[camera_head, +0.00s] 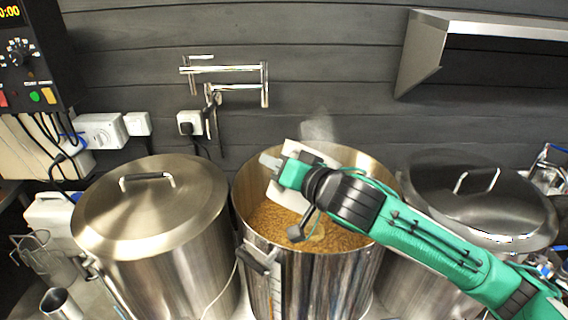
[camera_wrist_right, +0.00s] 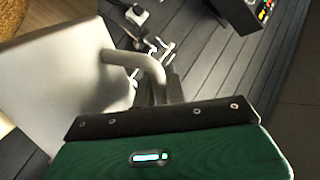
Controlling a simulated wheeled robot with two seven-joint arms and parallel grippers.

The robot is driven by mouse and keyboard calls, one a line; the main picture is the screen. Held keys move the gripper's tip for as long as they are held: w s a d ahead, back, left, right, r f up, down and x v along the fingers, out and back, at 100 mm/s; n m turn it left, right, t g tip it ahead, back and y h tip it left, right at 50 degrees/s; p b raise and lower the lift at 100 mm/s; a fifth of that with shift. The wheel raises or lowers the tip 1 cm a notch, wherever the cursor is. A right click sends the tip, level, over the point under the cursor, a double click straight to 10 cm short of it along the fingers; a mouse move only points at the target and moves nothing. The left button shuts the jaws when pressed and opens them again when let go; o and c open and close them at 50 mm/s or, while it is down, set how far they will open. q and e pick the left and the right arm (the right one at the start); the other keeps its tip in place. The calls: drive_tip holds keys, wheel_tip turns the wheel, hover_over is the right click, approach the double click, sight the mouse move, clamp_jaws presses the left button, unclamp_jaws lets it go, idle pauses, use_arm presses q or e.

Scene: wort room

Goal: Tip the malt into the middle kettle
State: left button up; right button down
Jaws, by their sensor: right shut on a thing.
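The middle kettle (camera_head: 310,275) is steel and open. Golden-brown grain (camera_head: 345,238) shows inside it, and a pale wisp hangs above its back rim. My right gripper (camera_head: 284,168) is over the kettle's mouth, reaching in from the right. It is shut on the bent handle (camera_wrist_right: 150,68) of a pale metal malt container (camera_head: 285,196). The container's broad pale side fills the left of the right wrist view (camera_wrist_right: 55,85). It looks tilted over the kettle; its inside is hidden, so I cannot tell how much malt it holds. My left gripper is not in view.
A lidded kettle (camera_head: 160,245) stands on the left and another lidded kettle (camera_head: 480,215) on the right, partly behind my right arm. A control box (camera_head: 32,60) hangs at upper left. A wall pipe fitting (camera_head: 225,72) and steel hood (camera_head: 425,50) are behind.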

sight(274, 196)
drive_tip(key=f+n+b, duration=0.2)
drive_tip(key=f+n+t+b, duration=0.1)
drive_tip(key=f+n, duration=0.1)
drive_tip(key=f+n+b, duration=0.2)
drive_tip(key=shift+s+a+f+t+b, duration=0.25)
drive_tip(key=shift+s+f+t+b, duration=0.05)
drive_tip(key=shift+s+b, duration=0.05)
drive_tip(key=shift+f+n+b, duration=0.35)
drive_tip(key=shift+n+b, duration=0.05)
drive_tip(key=shift+n, duration=0.2)
